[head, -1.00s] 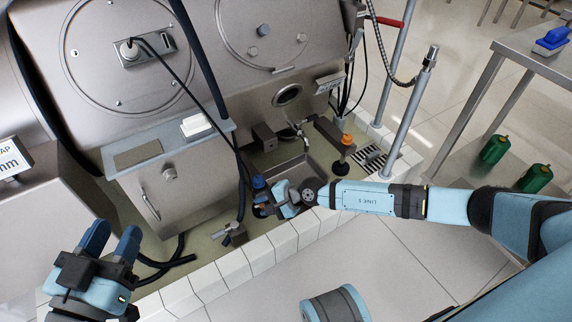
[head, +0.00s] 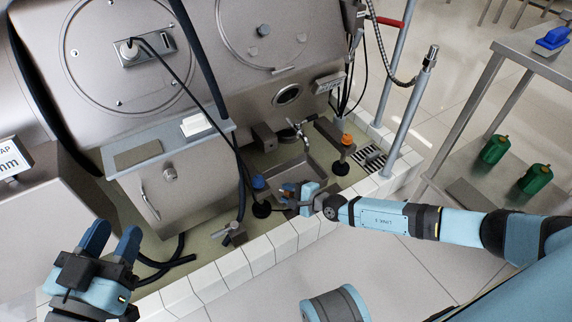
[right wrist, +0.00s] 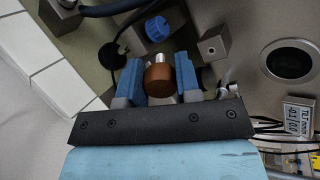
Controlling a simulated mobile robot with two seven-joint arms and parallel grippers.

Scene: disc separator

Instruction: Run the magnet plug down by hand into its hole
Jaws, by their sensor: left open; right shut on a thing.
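The magnet plug (right wrist: 158,80), a brown cylinder with a silvery tip, is in my right gripper (right wrist: 158,78) in the right wrist view. The blue fingers close on it from both sides. In the head view my right gripper (head: 288,192) is at the front edge of the steel sink tray, just right of the blue-topped fitting (head: 258,183). A metal block (right wrist: 212,46) with a small dark hole shows beyond the plug, apart from it; I cannot tell whether this is the plug's hole. My left gripper (head: 104,250) is open and empty at lower left.
An orange-topped fitting (head: 345,141) stands right of the sink tray (head: 318,155). A tap (head: 299,130) rises behind it. A steel cabinet (head: 180,180) and hanging black cables (head: 233,150) lie to the left.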

